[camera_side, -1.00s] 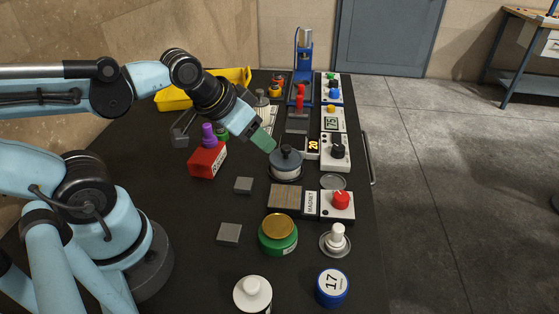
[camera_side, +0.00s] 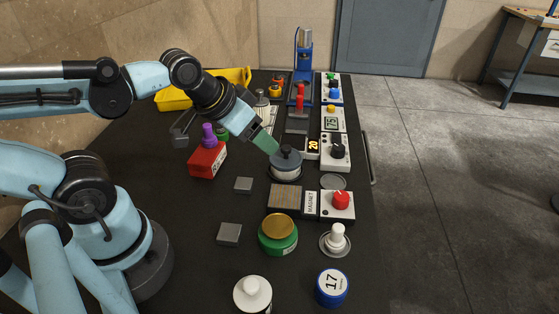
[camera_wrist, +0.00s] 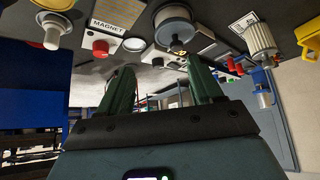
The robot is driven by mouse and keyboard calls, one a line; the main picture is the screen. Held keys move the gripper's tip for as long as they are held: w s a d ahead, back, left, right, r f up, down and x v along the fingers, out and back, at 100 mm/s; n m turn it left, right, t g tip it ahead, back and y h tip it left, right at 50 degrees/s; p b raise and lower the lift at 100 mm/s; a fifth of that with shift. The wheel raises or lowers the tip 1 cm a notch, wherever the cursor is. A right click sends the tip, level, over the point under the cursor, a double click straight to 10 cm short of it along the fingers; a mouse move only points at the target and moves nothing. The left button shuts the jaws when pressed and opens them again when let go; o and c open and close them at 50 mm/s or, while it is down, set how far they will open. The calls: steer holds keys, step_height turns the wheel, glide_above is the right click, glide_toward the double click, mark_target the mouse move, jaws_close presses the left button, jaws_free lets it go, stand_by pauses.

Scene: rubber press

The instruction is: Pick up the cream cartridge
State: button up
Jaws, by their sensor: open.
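A pale cream ribbed cylinder (camera_wrist: 259,38) shows at the upper right of the wrist view. It looks like the cream cartridge, but I cannot be sure. In the side view a similar pale piece (camera_side: 262,98) stands just behind my wrist, partly hidden and small. My gripper (camera_side: 269,143) is open, with green fingers angled down to the right, close to the dark-knobbed lid of a grey pot (camera_side: 285,172). I cannot tell whether the fingers touch that lid. In the wrist view the fingers (camera_wrist: 161,67) stand apart with nothing between them.
A red box (camera_side: 207,161) with a purple knob stands left of the pot. A yellow tray (camera_side: 201,92) and a blue press (camera_side: 303,75) are at the back. Control boxes line the right edge. A green jar (camera_side: 278,238) and white bottle (camera_side: 252,293) are in front.

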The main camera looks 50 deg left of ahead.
steer(key=o, duration=0.3)
